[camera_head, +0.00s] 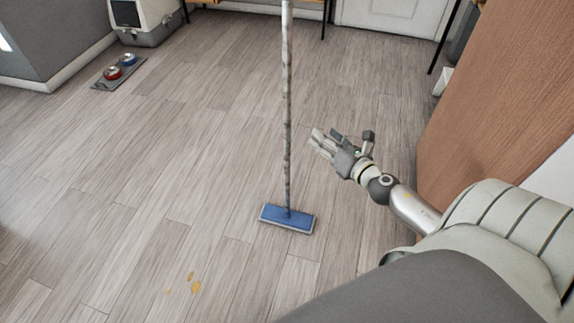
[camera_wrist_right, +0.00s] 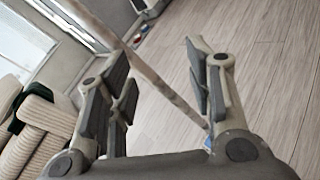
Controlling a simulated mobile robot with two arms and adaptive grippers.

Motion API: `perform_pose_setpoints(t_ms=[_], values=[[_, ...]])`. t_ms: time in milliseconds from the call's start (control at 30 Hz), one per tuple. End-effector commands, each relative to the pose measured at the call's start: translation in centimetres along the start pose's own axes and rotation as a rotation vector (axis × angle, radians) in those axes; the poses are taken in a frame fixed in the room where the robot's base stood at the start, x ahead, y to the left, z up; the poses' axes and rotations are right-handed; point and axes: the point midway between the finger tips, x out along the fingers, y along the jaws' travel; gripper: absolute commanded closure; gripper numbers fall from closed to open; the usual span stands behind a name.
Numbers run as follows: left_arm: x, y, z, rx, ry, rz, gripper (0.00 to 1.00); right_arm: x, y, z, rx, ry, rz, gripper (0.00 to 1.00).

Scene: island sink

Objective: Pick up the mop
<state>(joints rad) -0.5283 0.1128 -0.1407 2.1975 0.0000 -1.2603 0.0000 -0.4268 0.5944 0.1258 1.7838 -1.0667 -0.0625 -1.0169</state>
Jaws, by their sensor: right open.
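The mop stands upright on the wood floor, with a long thin mottled handle (camera_head: 287,110) and a flat blue head (camera_head: 287,218). The top of the handle runs out of the head view. My right gripper (camera_head: 341,138) is open and empty, to the right of the handle in the head view. In the right wrist view the handle (camera_wrist_right: 160,78) runs diagonally between and beyond the open fingers (camera_wrist_right: 160,80). I cannot tell whether they touch it. A bit of the blue head shows by the right finger. My left gripper is not in view.
Yellow-brown stains (camera_head: 195,287) lie on the floor in front of the mop. A mat with pet bowls (camera_head: 113,73) and a pet carrier (camera_head: 143,20) are at the far left. A wooden panel (camera_head: 495,100) stands close on the right. The middle floor is clear.

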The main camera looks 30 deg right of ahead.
Motion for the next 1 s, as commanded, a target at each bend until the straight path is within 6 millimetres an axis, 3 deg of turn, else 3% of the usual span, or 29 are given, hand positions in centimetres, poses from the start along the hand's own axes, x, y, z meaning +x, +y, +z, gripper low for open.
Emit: perform_pose_setpoints(t_ms=[100, 300, 467, 600, 1000], values=[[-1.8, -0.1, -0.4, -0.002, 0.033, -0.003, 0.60, 0.2, 3.2, 2.2, -0.231, -0.067, 0.099, 0.52], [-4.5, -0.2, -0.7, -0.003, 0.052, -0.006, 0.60, -0.2, 6.4, 4.6, -0.433, -0.132, 0.171, 0.52], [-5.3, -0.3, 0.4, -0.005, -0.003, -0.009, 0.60, 0.9, 7.3, 5.3, -0.462, -0.143, 0.181, 0.52], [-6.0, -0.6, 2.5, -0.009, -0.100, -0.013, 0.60, 2.7, 7.6, 5.7, -0.461, -0.143, 0.179, 0.52], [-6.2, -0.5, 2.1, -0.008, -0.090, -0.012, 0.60, 5.5, 8.1, 5.6, -0.455, -0.141, 0.177, 0.52]])
